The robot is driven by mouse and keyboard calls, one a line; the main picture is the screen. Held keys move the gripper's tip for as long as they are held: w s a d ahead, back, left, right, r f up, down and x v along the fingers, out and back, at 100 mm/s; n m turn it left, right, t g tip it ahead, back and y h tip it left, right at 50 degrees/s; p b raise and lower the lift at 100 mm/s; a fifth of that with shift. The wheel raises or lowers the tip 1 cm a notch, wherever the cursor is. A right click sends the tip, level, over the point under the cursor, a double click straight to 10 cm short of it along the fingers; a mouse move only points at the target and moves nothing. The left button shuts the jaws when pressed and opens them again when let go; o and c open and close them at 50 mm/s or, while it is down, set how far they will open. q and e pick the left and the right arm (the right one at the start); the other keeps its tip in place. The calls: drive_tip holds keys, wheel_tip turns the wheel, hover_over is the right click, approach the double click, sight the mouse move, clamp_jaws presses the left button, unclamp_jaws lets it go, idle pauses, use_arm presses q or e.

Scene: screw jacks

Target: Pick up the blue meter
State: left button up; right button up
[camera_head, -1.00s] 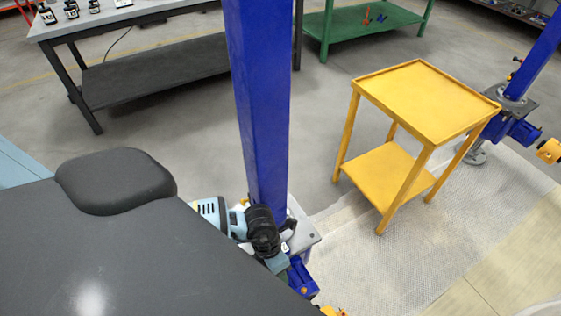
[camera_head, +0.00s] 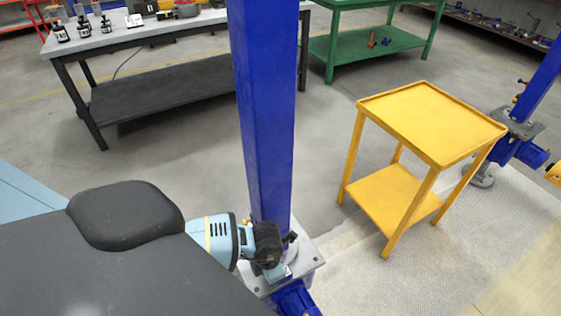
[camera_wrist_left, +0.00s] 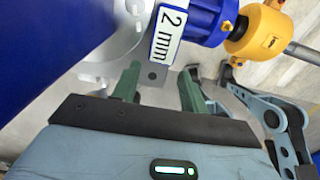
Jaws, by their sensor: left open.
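No meter that I can make out for certain is in view. My left arm's pale blue and black wrist (camera_head: 240,240) is beside the foot of the blue column; its fingers are hidden in the head view. In the left wrist view my left gripper (camera_wrist_left: 160,88) has its two green fingers apart, with nothing between them. Just beyond the fingertips is a white "2 mm" label (camera_wrist_left: 170,33), next to a blue cylindrical housing (camera_wrist_left: 205,20) with a yellow coupling. My right gripper cannot be made out in either view.
The blue column (camera_head: 265,110) stands upright on a grey plate (camera_head: 305,258). A yellow cart (camera_head: 430,120) with an empty top stands at right. A grey-topped bench (camera_head: 150,32) with small items and a green table (camera_head: 375,42) stand behind. Floor between is clear.

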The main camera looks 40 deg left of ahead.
use_arm(q)
drive_tip(key=f, duration=0.4)
drive_tip(key=shift+w+d+f+b, duration=0.1)
drive_tip(key=shift+w+f+b, duration=0.1)
drive_tip(key=shift+w+b, duration=0.15)
drive_tip(key=c, duration=0.9)
drive_tip(key=shift+r, duration=0.1)
drive_tip(key=shift+c, duration=0.2)
drive_tip(key=shift+r, duration=0.7)
wheel_tip(320, 180, up, 2)
drive_tip(key=shift+r+p, duration=0.25)
drive_tip(key=shift+p, duration=0.1)
drive_tip(key=s+a, duration=0.3)
drive_tip(key=s, duration=0.5)
drive_tip(key=s+a, duration=0.4)
drive_tip(key=s, duration=0.4)
drive_tip(key=shift+s+f, duration=0.25)
drive_tip(key=shift+s, duration=0.1)
